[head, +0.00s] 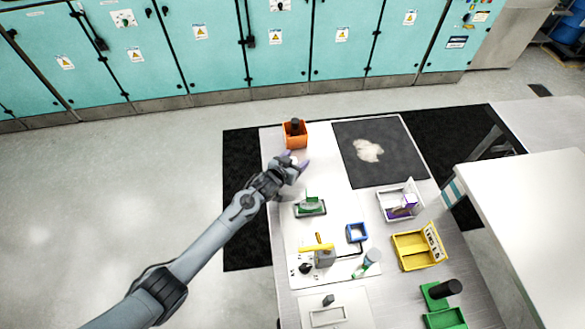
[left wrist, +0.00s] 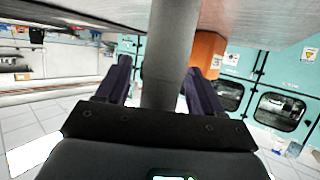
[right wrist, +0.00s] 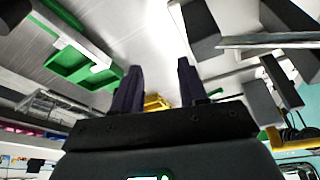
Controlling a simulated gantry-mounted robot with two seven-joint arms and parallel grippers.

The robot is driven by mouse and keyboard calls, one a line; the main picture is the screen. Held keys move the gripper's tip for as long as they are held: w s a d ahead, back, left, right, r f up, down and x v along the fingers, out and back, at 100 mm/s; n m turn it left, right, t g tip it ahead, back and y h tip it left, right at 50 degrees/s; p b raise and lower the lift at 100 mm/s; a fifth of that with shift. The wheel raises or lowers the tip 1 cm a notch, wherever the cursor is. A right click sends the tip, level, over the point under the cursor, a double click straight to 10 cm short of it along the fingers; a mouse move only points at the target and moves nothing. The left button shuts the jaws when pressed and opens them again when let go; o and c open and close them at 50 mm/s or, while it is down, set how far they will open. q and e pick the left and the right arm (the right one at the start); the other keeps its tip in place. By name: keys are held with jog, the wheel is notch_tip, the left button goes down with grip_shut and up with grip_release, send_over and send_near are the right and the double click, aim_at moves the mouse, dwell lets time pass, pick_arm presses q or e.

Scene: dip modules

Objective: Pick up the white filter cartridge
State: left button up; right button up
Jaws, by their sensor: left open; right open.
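The white filter cartridge (head: 294,160) shows as a small pale top between the fingers of my left gripper (head: 297,161), below the orange bin.
An orange bin (head: 294,141) with a dark object stands just behind. A green block in a tray (head: 310,210), a blue box (head: 357,232) and a yellow bin (head: 415,250) stand nearer on the table. A dark mat (head: 400,170) with a pale patch lies to the right.

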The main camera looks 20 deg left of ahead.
pick_arm(q)
jog(key=shift+c, duration=0.5)
jog(key=c, duration=1)
jog(key=shift+o, duration=0.2)
